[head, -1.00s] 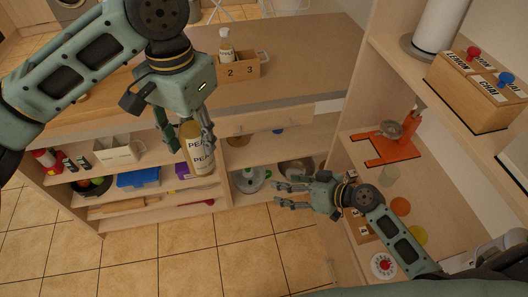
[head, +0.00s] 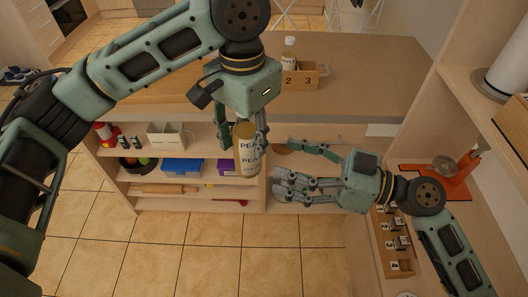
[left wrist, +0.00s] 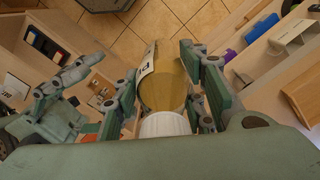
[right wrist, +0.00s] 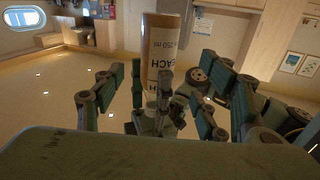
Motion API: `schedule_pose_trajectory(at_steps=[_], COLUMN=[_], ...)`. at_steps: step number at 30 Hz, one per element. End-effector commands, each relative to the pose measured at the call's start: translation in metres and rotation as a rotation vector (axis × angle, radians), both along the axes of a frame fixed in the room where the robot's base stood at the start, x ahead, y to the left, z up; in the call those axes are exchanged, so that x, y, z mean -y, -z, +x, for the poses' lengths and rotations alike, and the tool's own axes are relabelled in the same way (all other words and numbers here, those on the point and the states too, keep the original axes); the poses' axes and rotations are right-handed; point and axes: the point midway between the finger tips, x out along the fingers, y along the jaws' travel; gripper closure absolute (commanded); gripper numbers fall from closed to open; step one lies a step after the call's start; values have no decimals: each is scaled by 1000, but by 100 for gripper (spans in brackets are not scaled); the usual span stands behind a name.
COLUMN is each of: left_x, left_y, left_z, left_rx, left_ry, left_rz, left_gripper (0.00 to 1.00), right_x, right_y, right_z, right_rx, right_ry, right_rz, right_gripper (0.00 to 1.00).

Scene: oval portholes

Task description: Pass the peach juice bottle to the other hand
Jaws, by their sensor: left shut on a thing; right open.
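The peach juice bottle (head: 248,158) is a tan cylinder with a white label reading "PEA...". My left gripper (head: 249,138) is shut on its upper part and holds it upright in the air, in front of the shelf unit. In the left wrist view the bottle (left wrist: 168,82) sits between the fingers, its white cap toward the camera. My right gripper (head: 283,170) is open and empty, just right of the bottle, fingers pointing at it. In the right wrist view the bottle (right wrist: 162,50) stands ahead of the open fingers; whether they touch it is unclear.
A wooden counter (head: 360,75) holds a numbered box (head: 300,77) with a bottle in it. Below it, shelves hold a white box (head: 166,134), a blue box (head: 182,168) and a rolling pin (head: 163,189). The tiled floor in front is clear.

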Motion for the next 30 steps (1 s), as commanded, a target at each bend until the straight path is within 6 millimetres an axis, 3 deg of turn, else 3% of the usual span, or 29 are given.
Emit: schedule_pose_trajectory(at_steps=[6, 12, 26, 30], left_x=[0, 0, 0, 0], left_y=[-1, -1, -1, -1], left_z=[0, 0, 0, 0], left_rx=[2, 2, 2, 2], left_ry=[0, 0, 0, 0], left_rz=[-1, -1, -1, -1], left_gripper=[100, 100, 100, 100], right_x=[-42, -68, -79, -79], right_y=[-1, 0, 0, 0], right_z=[15, 25, 28, 28], right_rx=[0, -1, -1, -2], right_ry=[0, 1, 3, 2], right_rz=[4, 1, -1, 0], right_gripper=[34, 34, 34, 45])
